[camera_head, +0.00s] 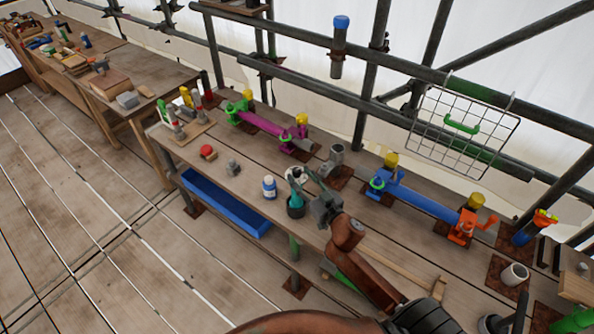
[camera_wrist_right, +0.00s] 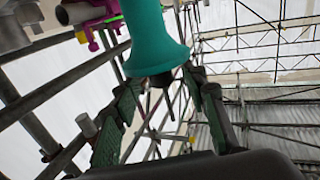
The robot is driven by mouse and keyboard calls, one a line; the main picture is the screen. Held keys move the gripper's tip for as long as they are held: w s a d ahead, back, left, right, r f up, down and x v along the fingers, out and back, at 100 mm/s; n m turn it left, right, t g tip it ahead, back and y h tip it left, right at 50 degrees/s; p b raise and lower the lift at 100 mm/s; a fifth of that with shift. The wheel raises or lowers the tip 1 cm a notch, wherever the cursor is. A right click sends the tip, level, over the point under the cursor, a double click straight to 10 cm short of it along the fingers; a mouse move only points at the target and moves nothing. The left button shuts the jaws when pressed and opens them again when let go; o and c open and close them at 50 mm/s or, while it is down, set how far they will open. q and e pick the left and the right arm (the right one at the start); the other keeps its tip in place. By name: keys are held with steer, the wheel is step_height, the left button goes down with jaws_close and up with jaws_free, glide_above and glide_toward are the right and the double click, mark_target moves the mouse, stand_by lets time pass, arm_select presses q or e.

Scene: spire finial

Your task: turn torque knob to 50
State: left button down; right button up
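I cannot make out a torque knob or a scale marking by sight. A teal, flared tool-like piece (camera_head: 296,202) stands on the workbench (camera_head: 335,232), its lower part dark. In the right wrist view the teal piece (camera_wrist_right: 152,35) is large at the top, with a flared end and a dark stem below. My right gripper (camera_head: 307,187) is beside it. In the wrist view its two green-padded fingers (camera_wrist_right: 163,82) are spread apart, with the flared end at their tips. I cannot tell whether they touch it. My left gripper is out of view.
A white bottle with a blue label (camera_head: 269,187) stands left of the teal piece. A grey pipe fitting (camera_head: 333,161) stands behind. A blue tube (camera_head: 425,203) in clamps lies to the right, a magenta tube (camera_head: 262,124) to the left. A blue tray (camera_head: 225,203) is under the bench edge.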

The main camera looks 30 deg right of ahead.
mark_target(299, 175)
steer(key=shift+w, duration=1.5)
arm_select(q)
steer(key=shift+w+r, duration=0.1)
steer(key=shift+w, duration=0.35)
arm_select(e)
jaws_close()
